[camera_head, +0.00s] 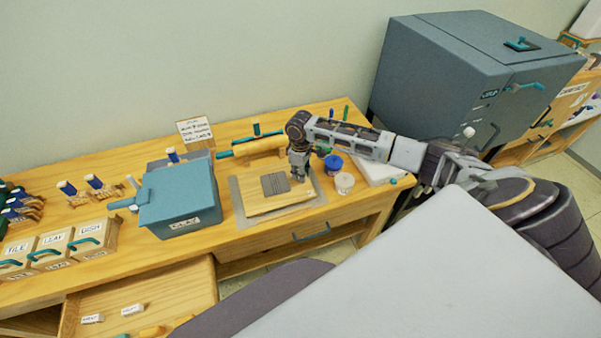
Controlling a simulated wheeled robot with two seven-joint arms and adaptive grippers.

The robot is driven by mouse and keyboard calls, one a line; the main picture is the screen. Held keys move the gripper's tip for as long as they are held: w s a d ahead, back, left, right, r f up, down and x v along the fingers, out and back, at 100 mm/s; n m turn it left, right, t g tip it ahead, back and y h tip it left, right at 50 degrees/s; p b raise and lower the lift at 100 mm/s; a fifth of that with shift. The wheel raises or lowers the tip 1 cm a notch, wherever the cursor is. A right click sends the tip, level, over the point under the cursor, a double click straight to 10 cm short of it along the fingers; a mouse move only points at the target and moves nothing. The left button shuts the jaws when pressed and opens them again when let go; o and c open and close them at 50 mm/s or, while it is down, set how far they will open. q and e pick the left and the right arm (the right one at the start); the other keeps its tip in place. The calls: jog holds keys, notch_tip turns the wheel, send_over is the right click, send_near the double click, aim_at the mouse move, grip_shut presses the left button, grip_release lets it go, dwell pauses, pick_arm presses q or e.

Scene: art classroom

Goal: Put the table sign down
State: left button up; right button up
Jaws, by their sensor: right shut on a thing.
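My right gripper (299,172) points down over a pale wooden board (262,206) on the workbench. It is shut, with its fingertips at the right edge of a small dark grey lined plate (274,184). This plate seems to be the table sign, but its lettering is too small to read. The sign appears low over the board or on it; I cannot tell if it touches. The fingers hide the exact contact. My left gripper is not in view.
A blue-grey box (179,198) stands left of the board. A rolling pin (256,147) and a white written card (195,131) are behind. Blue and white jars (344,183) stand to the right. A drawer (150,292) is open at front left. A large kiln (440,75) stands at right.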

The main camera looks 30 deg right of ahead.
dwell(0.3)
jog(key=o, duration=0.7)
jog(key=shift+f, duration=0.1)
jog(key=shift+o, duration=0.2)
notch_tip(320, 180, up, 12)
dwell(0.4)
dwell(0.4)
